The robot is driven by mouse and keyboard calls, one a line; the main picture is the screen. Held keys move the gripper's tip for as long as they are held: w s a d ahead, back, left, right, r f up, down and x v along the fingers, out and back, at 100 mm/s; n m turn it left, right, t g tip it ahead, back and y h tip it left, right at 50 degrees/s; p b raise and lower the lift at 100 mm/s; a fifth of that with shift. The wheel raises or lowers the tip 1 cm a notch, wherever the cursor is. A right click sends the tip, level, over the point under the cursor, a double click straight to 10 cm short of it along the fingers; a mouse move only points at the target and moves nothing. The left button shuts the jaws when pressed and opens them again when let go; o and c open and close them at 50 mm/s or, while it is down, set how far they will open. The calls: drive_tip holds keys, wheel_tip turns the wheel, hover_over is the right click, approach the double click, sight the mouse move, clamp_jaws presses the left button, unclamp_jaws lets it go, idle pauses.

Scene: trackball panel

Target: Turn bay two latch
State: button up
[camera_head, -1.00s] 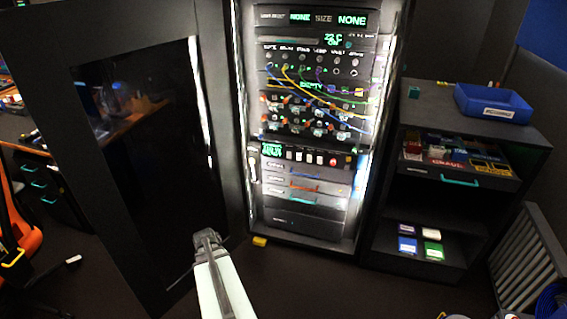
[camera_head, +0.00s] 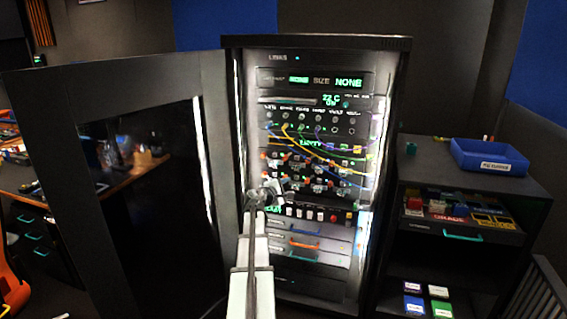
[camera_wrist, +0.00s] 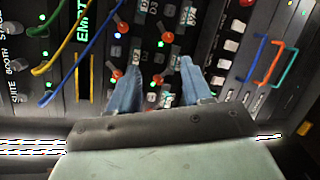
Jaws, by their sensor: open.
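The open rack cabinet (camera_head: 318,41) holds rows of small bay latches with red and grey ends (camera_head: 318,170). In the wrist view, several red-tipped latches (camera_wrist: 168,38) stand beside small numbered labels and lit dots. I cannot tell for sure which one is the bay two latch. My gripper (camera_head: 268,190) is in front of the left part of these rows. In the wrist view my gripper (camera_wrist: 155,68) is open, with its two blue fingers apart. A red-tipped latch (camera_wrist: 157,78) shows between the fingers, and I see no contact. My arm hides the rack's lower left.
The cabinet door (camera_head: 60,180) stands open on the left. Yellow, blue and green cables (camera_head: 290,135) hang above the latches. Switches and a red button (camera_head: 334,217) lie below. A shelf with a blue bin (camera_head: 488,157) stands on the right.

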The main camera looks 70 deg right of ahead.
sight(284, 159)
drive_tip(key=w+d+r+n+t+h, duration=0.2)
drive_tip(key=w+r+n+t+h, duration=0.25)
drive_tip(key=n, duration=1.15)
drive_tip(key=shift+y, duration=0.75)
drive_tip(key=d, duration=0.4)
drive_tip(key=w+d, duration=0.1)
drive_tip(key=d, duration=0.9)
drive_tip(key=shift+w+f, duration=0.3)
drive_tip(key=shift+w, duration=0.05)
drive_tip(key=shift+a, duration=0.1)
drive_tip(key=shift+c, duration=0.2)
clamp_jaws()
